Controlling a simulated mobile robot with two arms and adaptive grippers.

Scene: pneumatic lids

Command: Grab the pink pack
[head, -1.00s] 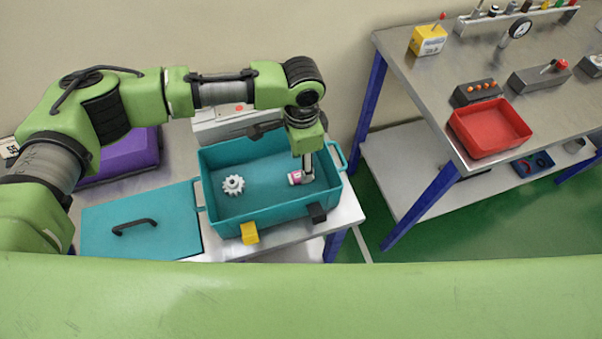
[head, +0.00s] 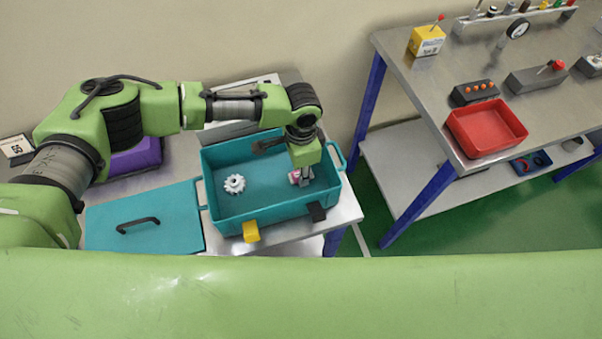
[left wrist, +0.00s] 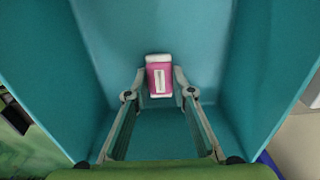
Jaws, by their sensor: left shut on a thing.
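The pink pack (head: 295,177), pink with white ends, is inside the teal box (head: 222,214), near its right end. My left gripper (head: 303,180) reaches down into the box and is shut on the pack, partly hiding it in the head view. In the left wrist view the pink pack (left wrist: 159,78) sits between the two fingertips of my left gripper (left wrist: 160,84), with its white label facing the camera. I cannot tell whether the pack touches the box floor. My right gripper is not in view.
A white gear (head: 234,184) lies in the box's left part. The teal lid (head: 180,216) with a black handle lies left of the box. A steel table with a red tray (head: 487,130) stands at right.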

